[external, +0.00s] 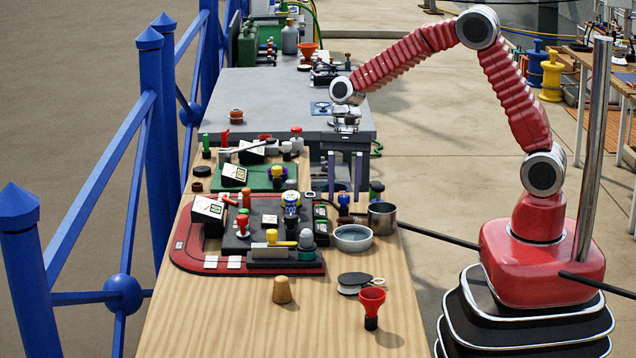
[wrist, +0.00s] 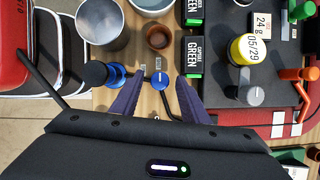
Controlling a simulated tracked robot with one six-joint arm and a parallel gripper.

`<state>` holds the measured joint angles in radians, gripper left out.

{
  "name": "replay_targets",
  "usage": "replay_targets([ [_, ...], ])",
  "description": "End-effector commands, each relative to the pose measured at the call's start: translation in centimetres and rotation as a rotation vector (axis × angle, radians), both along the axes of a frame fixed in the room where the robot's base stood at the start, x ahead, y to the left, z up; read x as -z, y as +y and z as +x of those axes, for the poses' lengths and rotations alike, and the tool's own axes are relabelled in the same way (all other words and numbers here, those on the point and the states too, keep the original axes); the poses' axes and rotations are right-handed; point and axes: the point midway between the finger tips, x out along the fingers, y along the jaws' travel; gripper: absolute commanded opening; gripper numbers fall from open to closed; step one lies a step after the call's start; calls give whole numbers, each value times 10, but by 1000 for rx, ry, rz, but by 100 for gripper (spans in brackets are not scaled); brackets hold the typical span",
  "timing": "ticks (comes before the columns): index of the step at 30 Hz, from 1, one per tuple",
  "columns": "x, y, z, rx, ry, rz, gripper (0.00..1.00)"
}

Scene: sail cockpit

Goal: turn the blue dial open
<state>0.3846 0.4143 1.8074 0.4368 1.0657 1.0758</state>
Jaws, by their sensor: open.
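A small blue dial (wrist: 160,80) shows in the wrist view, on the wooden bench top between my two purple fingers. In the external view a blue knob (external: 343,198) stands just in front of the fingers, right of the dark grey board. My gripper (external: 344,186) points down over the bench with its fingers apart. In the wrist view my gripper (wrist: 160,82) is open, one finger on each side of the dial, with a gap on both sides. I cannot tell the height of the fingertips against the dial. The dial's lower part is hard to see.
A black cylinder with a blue base (wrist: 100,74) stands close left of the fingers. A brown cup (wrist: 158,38), a metal cup (external: 382,217) and a bowl (external: 352,238) are close by. Green-labelled boxes (wrist: 194,57) and the dark board (external: 262,222) crowd the other side.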

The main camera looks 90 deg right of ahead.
Motion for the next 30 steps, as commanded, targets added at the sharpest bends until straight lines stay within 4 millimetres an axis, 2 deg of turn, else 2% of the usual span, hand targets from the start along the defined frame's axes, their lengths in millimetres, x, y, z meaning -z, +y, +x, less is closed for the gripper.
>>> replay_targets([
  [2, 0, 0, 0, 0, 0, 0, 41],
  [19, -1, 0, 0, 0, -1, 0, 2],
  [30, -1, 0, 1, -37, -1, 1, 1],
])
